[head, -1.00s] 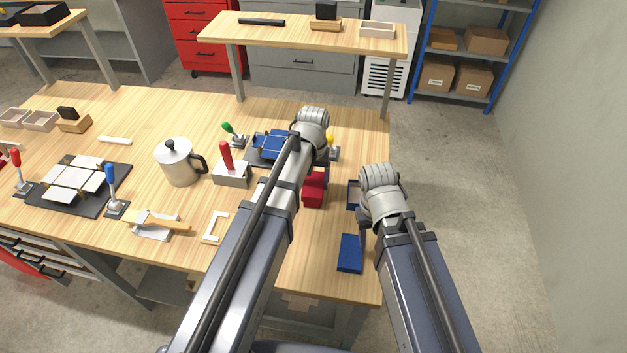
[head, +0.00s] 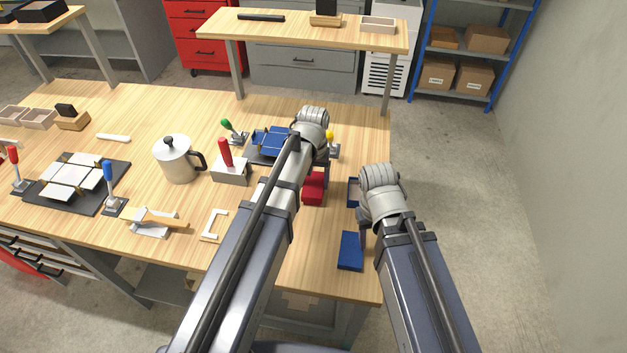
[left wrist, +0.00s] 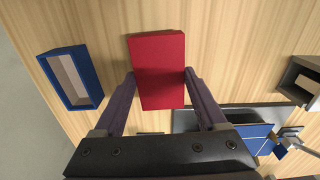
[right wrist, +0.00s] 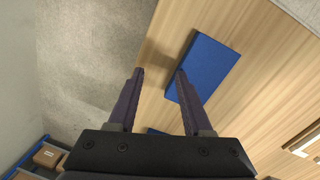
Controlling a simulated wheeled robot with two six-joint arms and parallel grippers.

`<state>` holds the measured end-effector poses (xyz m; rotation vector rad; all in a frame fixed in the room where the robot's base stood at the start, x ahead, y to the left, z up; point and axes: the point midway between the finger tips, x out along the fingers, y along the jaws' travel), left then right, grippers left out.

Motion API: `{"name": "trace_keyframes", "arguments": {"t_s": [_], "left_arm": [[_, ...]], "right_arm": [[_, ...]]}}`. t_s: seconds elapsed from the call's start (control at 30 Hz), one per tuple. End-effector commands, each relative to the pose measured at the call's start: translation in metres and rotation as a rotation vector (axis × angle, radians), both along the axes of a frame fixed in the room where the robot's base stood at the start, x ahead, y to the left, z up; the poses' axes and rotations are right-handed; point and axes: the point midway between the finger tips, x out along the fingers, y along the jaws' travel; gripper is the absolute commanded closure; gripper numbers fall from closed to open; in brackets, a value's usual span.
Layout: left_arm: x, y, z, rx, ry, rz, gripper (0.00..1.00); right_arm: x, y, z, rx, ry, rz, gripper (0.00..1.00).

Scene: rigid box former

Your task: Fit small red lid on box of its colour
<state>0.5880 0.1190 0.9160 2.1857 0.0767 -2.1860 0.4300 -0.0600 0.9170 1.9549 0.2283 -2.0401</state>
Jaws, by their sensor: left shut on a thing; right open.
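The small red lid (left wrist: 158,70) lies between the fingertips of my left gripper (left wrist: 160,74), which is shut on it by its two long sides. In the head view the red lid and box show as one red block (head: 313,188) beside my left wrist. The lid covers most of what is below it, so I cannot tell whether it is fully seated on the red box. My right gripper (right wrist: 160,71) is open and empty, with one fingertip close to the edge of a flat blue lid (right wrist: 205,66).
An open blue box (left wrist: 72,78) stands right of the red block. The blue lid also shows in the head view (head: 350,251) near the table's right edge. A grey block with a red handle (head: 230,172), a metal pot (head: 176,160) and a black fixture with blue panels (head: 268,143) stand left.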

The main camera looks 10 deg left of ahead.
Motion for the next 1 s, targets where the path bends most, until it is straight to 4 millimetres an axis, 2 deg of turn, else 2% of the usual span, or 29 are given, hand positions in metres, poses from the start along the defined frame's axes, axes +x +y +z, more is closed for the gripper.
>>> {"name": "trace_keyframes", "arguments": {"t_s": [0.63, 0.67, 0.87, 1.0], "left_arm": [[0.0000, 0.0000, -0.0035, 0.000, 0.000, 0.000, 0.79], [0.0000, 0.0000, -0.0031, 0.000, 0.000, 0.000, 0.24], [0.0000, 0.0000, -0.0031, 0.000, 0.000, 0.000, 0.01], [0.0000, 0.0000, -0.0033, 0.000, 0.000, 0.000, 0.00]], "right_arm": [[-0.0001, -0.0001, -0.0035, 0.000, 0.000, 0.000, 0.50], [0.0000, -0.0001, -0.0030, 0.000, 0.000, 0.000, 0.50], [-0.0003, -0.0002, -0.0031, 0.000, 0.001, 0.000, 0.50], [-0.0004, -0.0003, -0.0033, 0.000, 0.001, 0.000, 0.50]]}}
